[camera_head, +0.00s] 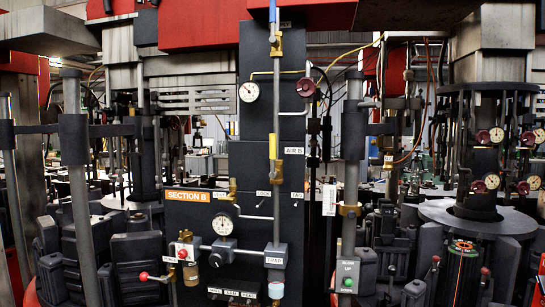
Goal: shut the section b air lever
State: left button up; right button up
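The grey control panel (256,104) stands upright in the middle of the head view. An orange SECTION B sign (188,196) is on its lower left. A white AIR B label (294,151) sits right of the central vertical pipe. Beside that label, a yellow lever (272,146) stands upright, in line with the pipe. A blue lever (272,12) is upright above a brass valve at the top, partly cut off by the frame edge. Neither of my grippers is in view.
A gauge (249,92) and a dark red round knob (305,87) flank the pipe. A lower gauge (222,224) and a red-button box (184,252) sit below the sign. A green-button box (347,275) is at right. Grey posts and dark moulds crowd both sides.

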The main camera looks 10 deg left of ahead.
aim_at(274, 173)
jog(key=j+z, duration=0.1)
jog(key=z, duration=0.45)
jog(key=j+z, duration=0.3)
jog(key=k+j+z, duration=0.1)
jog(key=j+z, duration=0.15)
jog(key=j, duration=0.15)
jog(key=k+j+z, duration=0.1)
jog(key=j+z, duration=0.2)
jog(key=k+j+z, duration=0.1)
jog(key=j, duration=0.35)
jog(key=k+j+z, duration=0.1)
jog(key=k+j, duration=0.2)
jog(key=j, duration=0.15)
jog(key=k+j+z, duration=0.1)
jog(key=k+j, duration=0.15)
jog(key=j, duration=0.15)
jog(key=k+j+z, duration=0.1)
jog(key=k+j, duration=0.15)
jog(key=j, duration=0.15)
jog(key=k+j, duration=0.25)
jog(key=j, duration=0.15)
jog(key=k+j, duration=0.2)
jog(key=j, duration=0.15)
jog(key=k+j, duration=0.25)
jog(key=j, duration=0.15)
